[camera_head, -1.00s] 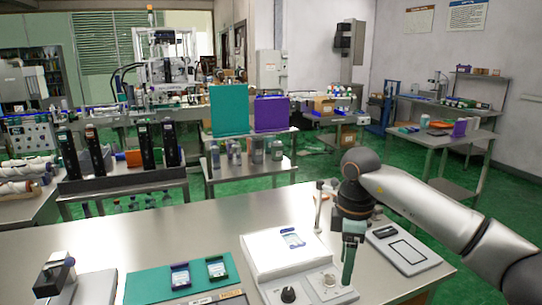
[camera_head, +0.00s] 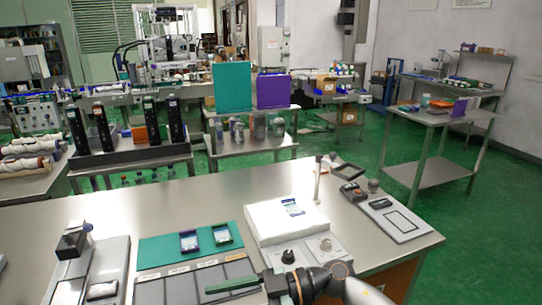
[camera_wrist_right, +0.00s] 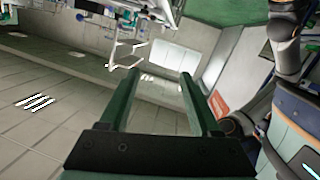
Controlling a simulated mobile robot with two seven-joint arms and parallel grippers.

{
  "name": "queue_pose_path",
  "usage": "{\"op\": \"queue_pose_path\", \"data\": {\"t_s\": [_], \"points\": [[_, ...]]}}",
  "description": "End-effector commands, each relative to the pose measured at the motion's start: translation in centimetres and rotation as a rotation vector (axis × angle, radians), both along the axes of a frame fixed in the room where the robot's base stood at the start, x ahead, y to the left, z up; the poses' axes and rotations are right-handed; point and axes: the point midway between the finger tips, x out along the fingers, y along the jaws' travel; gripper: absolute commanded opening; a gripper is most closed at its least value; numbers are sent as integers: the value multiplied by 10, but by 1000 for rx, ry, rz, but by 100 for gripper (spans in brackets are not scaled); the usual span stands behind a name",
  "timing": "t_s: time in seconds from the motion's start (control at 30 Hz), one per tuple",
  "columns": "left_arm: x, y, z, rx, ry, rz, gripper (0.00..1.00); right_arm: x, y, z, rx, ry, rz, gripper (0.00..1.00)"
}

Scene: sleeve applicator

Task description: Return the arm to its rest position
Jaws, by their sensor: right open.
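My right arm comes in from the bottom right in the head view, low over the table's front. My right gripper (camera_head: 212,288) points left above the front of the grey sectioned tray (camera_head: 152,292); one green finger shows from the side. In the right wrist view my right gripper (camera_wrist_right: 158,75) has its two green fingers well apart with nothing between them. Part of my own body shows at that view's right edge. My left gripper is not in view.
A white-topped device (camera_head: 265,222) with a labelled item stands right of the green mat (camera_head: 160,251), which holds two small packs. A grey stand (camera_head: 100,275) is at left, a framed pad (camera_head: 402,222) at right. The metal table (camera_head: 130,207) is clear behind them.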

Motion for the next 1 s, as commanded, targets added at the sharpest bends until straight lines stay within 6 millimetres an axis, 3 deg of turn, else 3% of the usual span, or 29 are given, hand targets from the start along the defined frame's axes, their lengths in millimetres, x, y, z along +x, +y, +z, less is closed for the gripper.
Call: {"op": "queue_pose_path", "data": {"t_s": [0.13,0.27,0.37,0.53,0.67,0.8,0.9,1.0], "points": [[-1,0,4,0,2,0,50,5,-1,15,296,27,-224,64],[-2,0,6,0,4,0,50,23,-26,10,446,62,-497,64],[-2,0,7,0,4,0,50,36,-56,-10,482,102,-732,64],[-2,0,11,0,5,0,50,37,-120,-77,386,208,-1118,64],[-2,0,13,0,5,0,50,9,-170,-145,192,317,-1355,64],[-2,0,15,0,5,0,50,-47,-215,-213,-72,448,-1508,64],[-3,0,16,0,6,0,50,-88,-235,-246,-234,528,-1546,64],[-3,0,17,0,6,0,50,-119,-246,-265,-343,582,-1554,64]]}}
